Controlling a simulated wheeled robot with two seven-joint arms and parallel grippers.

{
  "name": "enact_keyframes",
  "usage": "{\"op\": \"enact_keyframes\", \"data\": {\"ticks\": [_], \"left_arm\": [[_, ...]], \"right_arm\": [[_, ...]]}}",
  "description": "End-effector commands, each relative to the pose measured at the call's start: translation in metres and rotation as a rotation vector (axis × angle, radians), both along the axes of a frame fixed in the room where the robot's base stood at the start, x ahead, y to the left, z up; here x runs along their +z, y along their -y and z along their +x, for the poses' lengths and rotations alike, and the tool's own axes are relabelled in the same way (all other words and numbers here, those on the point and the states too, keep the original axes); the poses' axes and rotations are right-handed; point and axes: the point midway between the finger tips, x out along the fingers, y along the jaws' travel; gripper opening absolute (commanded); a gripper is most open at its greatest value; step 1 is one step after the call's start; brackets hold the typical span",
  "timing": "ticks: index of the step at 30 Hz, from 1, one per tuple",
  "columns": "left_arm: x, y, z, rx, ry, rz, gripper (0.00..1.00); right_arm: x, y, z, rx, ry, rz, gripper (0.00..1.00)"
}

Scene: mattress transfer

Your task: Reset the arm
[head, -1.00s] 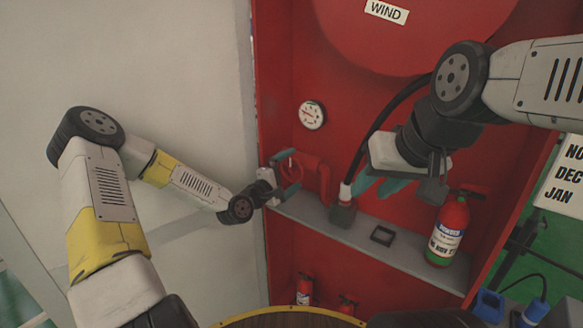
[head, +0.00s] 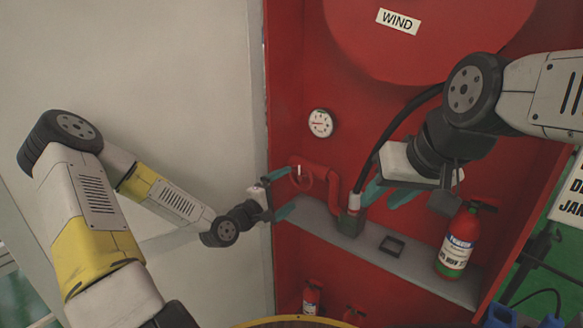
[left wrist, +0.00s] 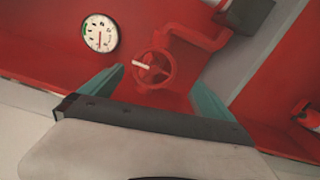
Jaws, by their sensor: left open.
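A red valve handwheel (head: 306,179) with a white handle sits on a red pipe in the red cabinet. My left gripper (head: 284,192) is open just left of the wheel, with nothing between its teal fingers. In the left wrist view the wheel (left wrist: 154,70) lies beyond and between the spread fingertips, apart from them. My right gripper (head: 390,193) hangs above the shelf beside the hose nozzle (head: 352,205). Its teal fingers look apart and empty. Whether a finger touches the nozzle is unclear.
A grey shelf (head: 420,262) carries a black square frame (head: 391,246) and a red fire extinguisher (head: 458,242) at right. A round gauge (head: 320,122) is on the cabinet's back wall. A black hose (head: 400,118) runs above. A pale wall (head: 170,60) is at left.

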Motion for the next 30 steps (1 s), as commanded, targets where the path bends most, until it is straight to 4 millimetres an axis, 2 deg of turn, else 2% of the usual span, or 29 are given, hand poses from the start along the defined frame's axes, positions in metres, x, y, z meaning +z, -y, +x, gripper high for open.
{"op": "enact_keyframes", "data": {"ticks": [3,6,10,14,18,23,26,30], "left_arm": [[-0.009,0.006,-0.006,-0.052,-0.01,0.186,1.0],[-0.019,0.004,-0.014,-0.11,-0.028,0.425,1.0],[-0.022,-0.015,-0.026,-0.173,-0.051,0.738,1.0],[-0.007,-0.041,-0.042,-0.215,-0.076,1.004,1.0],[0.025,-0.069,-0.064,-0.244,-0.104,1.236,1.0],[0.073,-0.094,-0.101,-0.271,-0.138,1.422,1.0],[0.103,-0.104,-0.132,-0.292,-0.152,1.493,1.0],[0.139,-0.11,-0.183,-0.341,-0.151,1.537,1.0]], "right_arm": [[0.0,0.0,0.0,0.0,0.0,0.0,0.36],[0.0,0.0,0.0,0.0,0.0,0.0,0.36],[0.0,0.0,0.0,0.0,0.0,0.0,0.36],[0.0,0.0,0.0,0.0,0.0,0.0,0.36],[0.0,0.0,0.0,0.0,0.0,0.0,0.36],[0.0,0.0,0.0,0.0,0.0,0.0,0.36],[0.0,0.0,0.0,0.0,0.0,0.0,0.36],[0.0,0.0,0.0,0.0,0.0,0.0,0.36]]}}
